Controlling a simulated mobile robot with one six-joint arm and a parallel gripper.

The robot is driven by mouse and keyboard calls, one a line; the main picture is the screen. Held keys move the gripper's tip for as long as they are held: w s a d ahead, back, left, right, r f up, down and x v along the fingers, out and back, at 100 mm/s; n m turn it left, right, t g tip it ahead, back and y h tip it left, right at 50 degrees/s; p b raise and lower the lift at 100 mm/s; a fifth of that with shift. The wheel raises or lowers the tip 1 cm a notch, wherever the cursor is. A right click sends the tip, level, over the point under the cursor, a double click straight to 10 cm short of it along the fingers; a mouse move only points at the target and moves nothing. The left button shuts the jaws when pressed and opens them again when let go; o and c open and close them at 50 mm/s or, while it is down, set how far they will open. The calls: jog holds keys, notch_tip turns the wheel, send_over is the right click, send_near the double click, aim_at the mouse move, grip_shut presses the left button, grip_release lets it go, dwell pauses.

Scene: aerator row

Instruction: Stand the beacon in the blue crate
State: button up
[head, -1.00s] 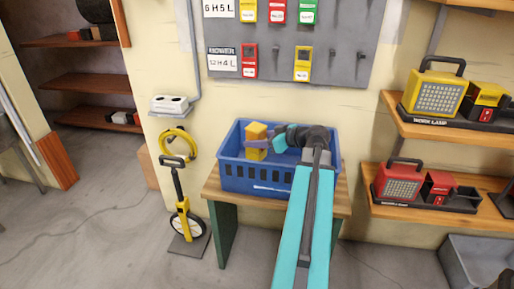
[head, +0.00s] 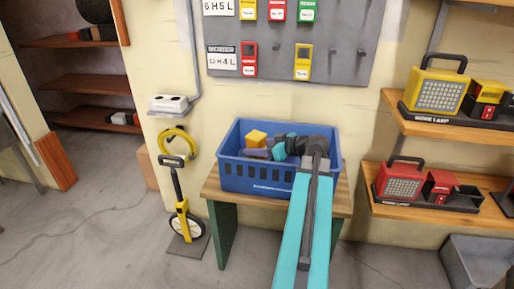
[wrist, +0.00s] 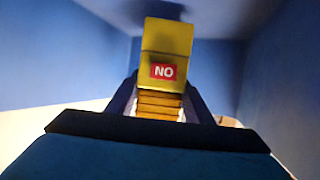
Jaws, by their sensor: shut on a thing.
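The beacon is a yellow block (head: 257,138) with a ribbed lower part; in the wrist view its yellow body (wrist: 166,45) bears a red "NO" label. The blue crate (head: 257,178) stands on a small wooden table. My gripper (head: 259,153) is shut on the beacon inside the crate, below its rim. The beacon looks upright. In the wrist view the dark fingers (wrist: 158,108) flank its ribbed part, and blue crate walls surround it. The beacon's base is hidden, so I cannot tell whether it touches the crate floor.
The wooden table (head: 342,203) has little bare top around the crate. A measuring wheel (head: 184,217) stands at its left. Shelves at right hold a yellow work lamp (head: 437,93) and a red one (head: 401,183). A tool board (head: 290,60) hangs above.

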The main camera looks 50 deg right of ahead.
jog(key=shift+f+b, duration=0.3)
jog(key=shift+b, duration=0.05)
jog(key=o, duration=1.5)
jog(key=shift+r, duration=0.2)
jog(key=shift+r+p, duration=0.6)
jog(key=shift+p, duration=0.3)
jog(key=p+v, duration=0.1)
jog(key=v, duration=0.6)
jog(key=shift+s+f, duration=0.15)
jog(key=shift+s, duration=0.1)
